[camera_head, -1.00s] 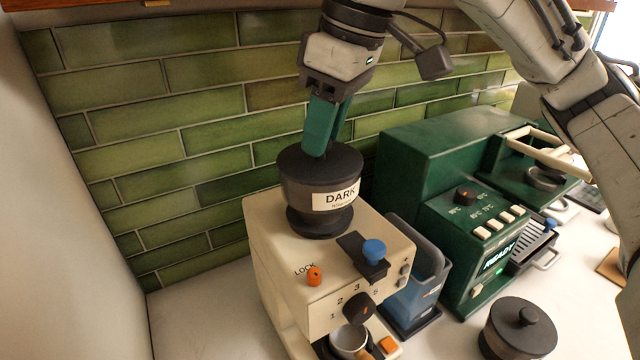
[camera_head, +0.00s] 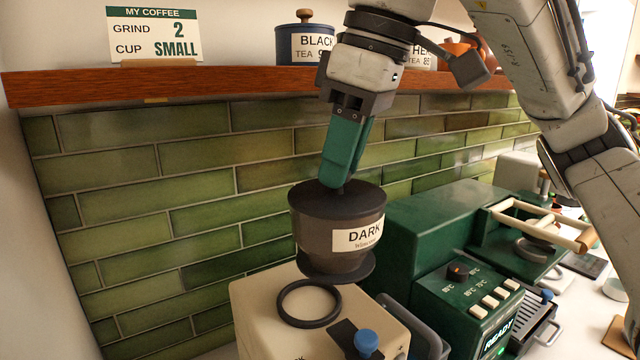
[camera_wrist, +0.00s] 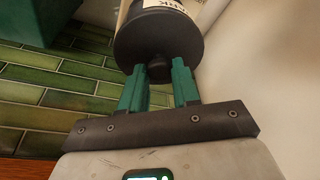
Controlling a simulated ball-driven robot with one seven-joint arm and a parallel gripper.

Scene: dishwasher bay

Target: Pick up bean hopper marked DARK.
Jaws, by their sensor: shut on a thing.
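The bean hopper marked DARK (camera_head: 325,225) is a dark, smoky cup with a black lid, a white label and a flared black base. In the head view it hangs above the cream grinder (camera_head: 255,318), to the right of a bare black ring (camera_head: 309,303) on the grinder's top. My gripper (camera_head: 345,182) comes from above with green fingers shut on the hopper's lid knob. The wrist view shows the fingers (camera_wrist: 160,82) on either side of the knob, with the lid (camera_wrist: 157,45) beyond them. The knob is mostly hidden in the head view.
A wooden shelf (camera_head: 250,84) with a MY COFFEE card (camera_head: 154,36) and a BLACK tea jar (camera_head: 304,44) runs behind my gripper. A green machine (camera_head: 425,225) stands to the right. The green tiled wall (camera_head: 200,170) is close behind.

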